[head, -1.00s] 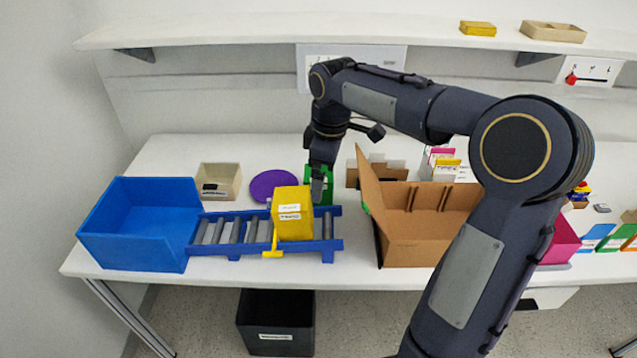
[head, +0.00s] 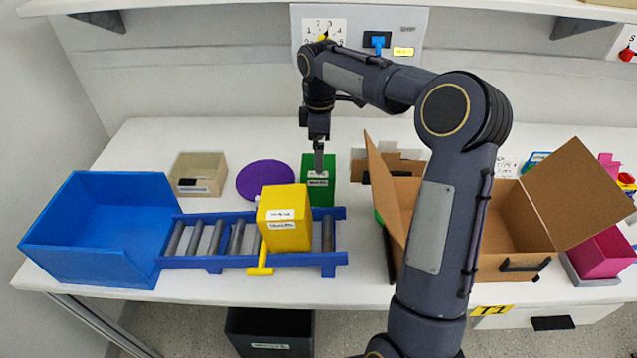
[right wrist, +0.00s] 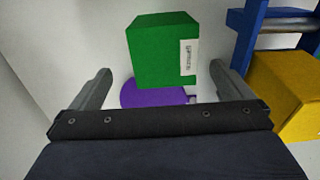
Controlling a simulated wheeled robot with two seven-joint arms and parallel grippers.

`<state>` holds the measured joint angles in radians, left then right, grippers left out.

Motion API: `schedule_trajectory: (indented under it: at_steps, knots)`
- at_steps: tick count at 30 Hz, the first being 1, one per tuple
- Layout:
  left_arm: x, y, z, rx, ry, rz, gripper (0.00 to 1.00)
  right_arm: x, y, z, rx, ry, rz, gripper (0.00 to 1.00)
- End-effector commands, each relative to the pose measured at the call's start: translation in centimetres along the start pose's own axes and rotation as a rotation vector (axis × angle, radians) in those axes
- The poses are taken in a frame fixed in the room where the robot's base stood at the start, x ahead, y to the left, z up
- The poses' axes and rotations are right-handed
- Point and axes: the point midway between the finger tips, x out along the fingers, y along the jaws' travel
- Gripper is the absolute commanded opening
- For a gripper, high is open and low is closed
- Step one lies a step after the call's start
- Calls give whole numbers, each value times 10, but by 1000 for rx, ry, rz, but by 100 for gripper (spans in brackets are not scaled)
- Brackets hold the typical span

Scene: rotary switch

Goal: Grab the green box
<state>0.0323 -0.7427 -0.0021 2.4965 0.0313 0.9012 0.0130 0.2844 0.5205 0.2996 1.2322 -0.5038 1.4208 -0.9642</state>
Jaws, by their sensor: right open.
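The green box (head: 324,190) stands on the white table behind the roller conveyor, with a white label on its front. It also shows in the right wrist view (right wrist: 158,52), label to the right. My right gripper (head: 319,172) reaches down at the green box from above in the head view and hides part of it. In the right wrist view my right gripper (right wrist: 170,80) is open, its two fingers wide apart on either side of the box's lower end in the picture. Nothing is held between them. My left gripper is not in view.
A yellow box (head: 285,218) sits on the blue roller conveyor (head: 205,262) just in front. A blue bin (head: 100,235) is at left, a purple disc (head: 266,180) beside the green box. An open cardboard box (head: 505,225) stands to the right.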

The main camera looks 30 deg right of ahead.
Motion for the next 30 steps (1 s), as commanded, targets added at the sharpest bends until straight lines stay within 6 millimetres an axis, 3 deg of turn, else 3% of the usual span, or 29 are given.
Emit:
schedule_trajectory:
  at_steps: [18, 28, 30]
  knots:
    - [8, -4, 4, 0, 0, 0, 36, 76, -8, -2, 1, 0, -3, 100]
    - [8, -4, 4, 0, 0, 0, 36, 84, -8, -3, 0, 1, 1, 100]
    - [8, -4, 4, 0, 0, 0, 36, 84, -8, -3, 0, 1, 1, 92]
